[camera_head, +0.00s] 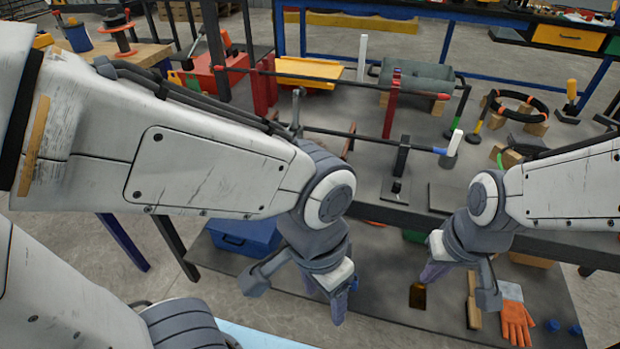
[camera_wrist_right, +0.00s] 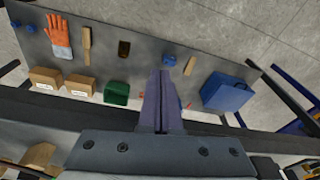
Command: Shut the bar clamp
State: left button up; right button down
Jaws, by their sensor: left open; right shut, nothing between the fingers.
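A long dark bar (camera_head: 330,84) with red upright jaws (camera_head: 265,85) and (camera_head: 391,105) and an orange tip at its right end lies across the workbench; it looks like the bar clamp. A second dark bar (camera_head: 345,134) with a blue and white end (camera_head: 451,150) runs nearer to me, by a black upright post (camera_head: 401,158). My left gripper (camera_head: 327,302) is open and empty, in front of the bench edge and below both bars. My right gripper (camera_head: 432,273) is shut and empty, also in front of the bench; its closed fingers show in the right wrist view (camera_wrist_right: 161,98). Neither touches a bar.
A lower shelf (camera_head: 385,300) holds a blue box (camera_head: 243,237), orange glove (camera_head: 516,322) and wooden pieces. On the bench stand a grey trough (camera_head: 415,75), yellow tray (camera_head: 309,70) and black ring (camera_head: 517,105). My left arm covers the bench's left front.

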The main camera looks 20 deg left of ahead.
notch_tip(320, 180, down, 13)
jog(key=d+m+g+y+b, duration=0.1)
jog(key=d+m+g+b, duration=0.1)
jog(key=m+b, duration=0.55)
jog(key=s+a+r+m+g+y+b, duration=0.1)
jog(key=s+a+r+m+g+y, duration=0.15)
jog(key=a+m+y, duration=0.5)
pick_arm(q)
notch_tip(320, 180, down, 11)
jog(key=shift+f, duration=0.2)
pick_arm(e)
jog(key=w+a+r+m+t+y, duration=0.2)
jog(key=w+a+r+m+y, duration=0.2)
jog(key=r, duration=0.5)
jog(key=w+a+r+m+t+y, duration=0.2)
jog(key=w+a+r+m+y, duration=0.2)
jog(key=r, duration=0.5)
jog(key=shift+w+a+r+m+y, duration=0.25)
jog(key=shift+w+a+y, duration=0.4)
jog(key=shift+a, duration=0.55)
jog(key=shift+a+f, duration=0.1)
